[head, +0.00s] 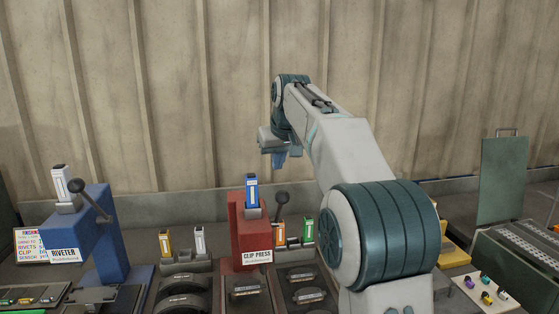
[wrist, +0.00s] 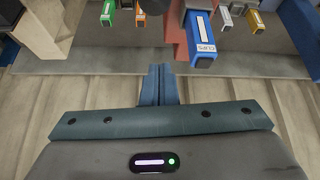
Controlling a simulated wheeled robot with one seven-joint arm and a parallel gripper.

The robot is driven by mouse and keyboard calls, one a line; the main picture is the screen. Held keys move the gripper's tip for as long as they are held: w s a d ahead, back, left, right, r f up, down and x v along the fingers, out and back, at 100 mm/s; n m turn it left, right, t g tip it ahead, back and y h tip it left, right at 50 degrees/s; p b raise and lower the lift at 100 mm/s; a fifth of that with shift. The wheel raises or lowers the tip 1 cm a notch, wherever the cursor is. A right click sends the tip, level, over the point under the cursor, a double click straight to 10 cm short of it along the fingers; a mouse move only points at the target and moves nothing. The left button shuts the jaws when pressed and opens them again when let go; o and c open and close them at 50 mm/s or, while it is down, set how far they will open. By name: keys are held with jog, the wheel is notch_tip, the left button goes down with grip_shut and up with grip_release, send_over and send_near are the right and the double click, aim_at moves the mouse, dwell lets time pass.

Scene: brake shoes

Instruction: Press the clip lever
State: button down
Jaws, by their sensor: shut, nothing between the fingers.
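The clip press (head: 240,215) is a red machine with a white CLIP PRESS label, at the middle of the head view. Its lever (head: 282,198) is a dark rod with a round knob, standing up at the press's right side. At the top edge of the wrist view the dark knob (wrist: 154,5) is partly cut off. A blue clip magazine (head: 252,190) sits on top of the press and shows in the wrist view, marked CLIPS (wrist: 203,45). My gripper (head: 279,160) is above and behind the lever, apart from it. Its blue fingers (wrist: 157,80) are shut and empty.
A blue riveter (head: 85,235) with its own lever stands at the left. Several small coloured magazines (head: 199,242) stand around the press. Trays with dark brake shoes (head: 185,302) lie in front.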

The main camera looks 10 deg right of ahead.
jog(key=shift+s+d+f, duration=0.1)
jog(key=shift+s+f, duration=0.1)
jog(key=shift+f, duration=1.4)
jog(key=shift+s+d+f, duration=0.1)
jog(key=shift+s+f, duration=0.05)
jog(key=shift+f, duration=1.4)
jog(key=shift+a, duration=0.1)
jog(key=shift+s+f, duration=0.15)
